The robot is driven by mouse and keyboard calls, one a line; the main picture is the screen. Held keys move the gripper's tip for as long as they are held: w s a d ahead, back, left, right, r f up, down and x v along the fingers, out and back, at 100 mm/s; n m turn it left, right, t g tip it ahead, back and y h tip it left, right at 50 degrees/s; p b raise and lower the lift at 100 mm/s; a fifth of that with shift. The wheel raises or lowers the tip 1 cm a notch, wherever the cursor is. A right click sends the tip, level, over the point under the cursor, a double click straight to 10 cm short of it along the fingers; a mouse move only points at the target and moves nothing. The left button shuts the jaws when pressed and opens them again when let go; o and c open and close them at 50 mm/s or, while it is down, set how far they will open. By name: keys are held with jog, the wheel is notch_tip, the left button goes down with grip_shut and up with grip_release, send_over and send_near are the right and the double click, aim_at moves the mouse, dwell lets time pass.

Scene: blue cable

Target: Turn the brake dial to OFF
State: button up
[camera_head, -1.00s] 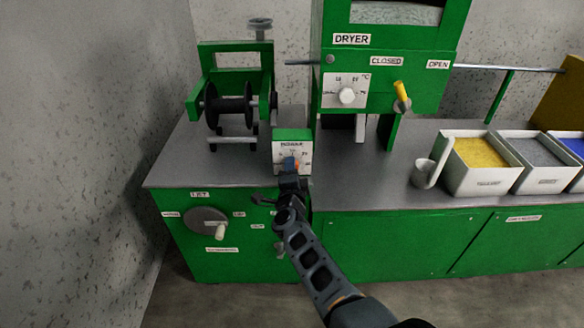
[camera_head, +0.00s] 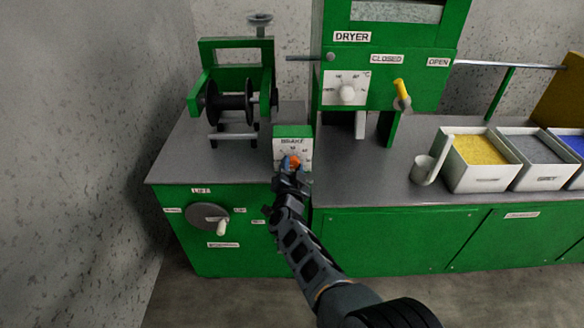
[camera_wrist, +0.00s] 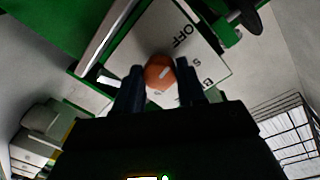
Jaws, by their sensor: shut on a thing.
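The brake box (camera_head: 293,131) is green on top with a white face reading BRAKE, and stands near the front edge of the counter. Its orange dial (camera_head: 294,162) is partly hidden by my gripper (camera_head: 291,166) in the head view. In the wrist view the orange dial (camera_wrist: 159,73), with a pale mark on it, sits between the two dark fingers of my gripper (camera_wrist: 160,84). The fingers are shut on the dial. The white face (camera_wrist: 200,60) shows the word OFF beside the dial; the dial's exact pointing is unclear.
A black spool (camera_head: 231,101) in a green frame stands behind left. The dryer (camera_head: 390,60) with a white dial (camera_head: 347,93) and yellow lever (camera_head: 401,90) stands behind right. A scoop (camera_head: 428,168) and bins (camera_head: 482,181) are at right. A crank wheel (camera_head: 207,217) is on the front panel.

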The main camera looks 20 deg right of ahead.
jog(key=shift+f+n, duration=0.15)
jog(key=shift+n, duration=0.15)
jog(key=o, duration=1.1)
jog(key=shift+c, duration=0.2)
jog(key=p+v, duration=0.3)
jog(key=v, duration=0.5)
jog(key=shift+p, duration=0.35)
jog(key=shift+w, duration=0.1)
jog(key=shift+d, duration=0.1)
